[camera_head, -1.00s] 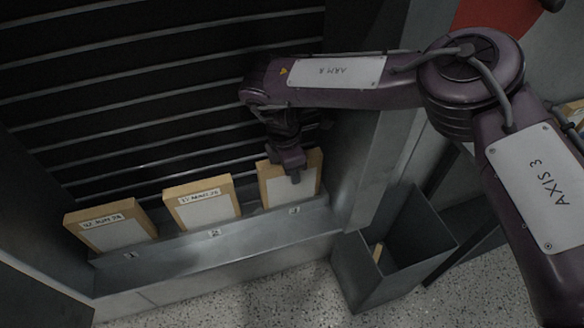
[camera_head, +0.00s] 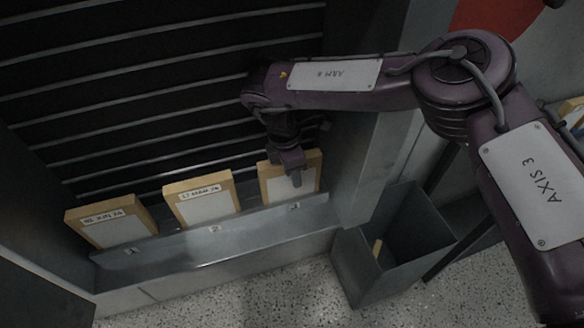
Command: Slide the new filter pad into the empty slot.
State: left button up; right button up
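Three wood-framed filter pads with pale faces stand in a row on a grey metal ledge (camera_head: 170,262) with numbered places. The left pad (camera_head: 115,231) leans at place 1 and the middle pad (camera_head: 207,206) at place 2; both carry written labels. The right pad (camera_head: 275,190) stands at place 3. My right gripper (camera_head: 295,176) is at the top edge of this right pad, with one finger in front of its face. The other finger is hidden, so its grip is unclear. My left gripper is not in view.
Dark slatted louvres (camera_head: 130,80) rise behind the ledge. A grey open bin (camera_head: 365,275) with a pale wooden piece (camera_head: 378,249) inside stands on the speckled floor, right of the ledge. A grey post (camera_head: 375,165) stands close right of place 3.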

jog(key=r, duration=0.4)
jog(key=a+r+b, duration=0.1)
jog(key=r, duration=0.3)
jog(key=r+b, duration=0.1)
jog(key=r, duration=0.3)
jog(key=shift+s+a+r, duration=0.1)
jog(key=shift+s+a, duration=0.1)
jog(key=shift+a, duration=0.05)
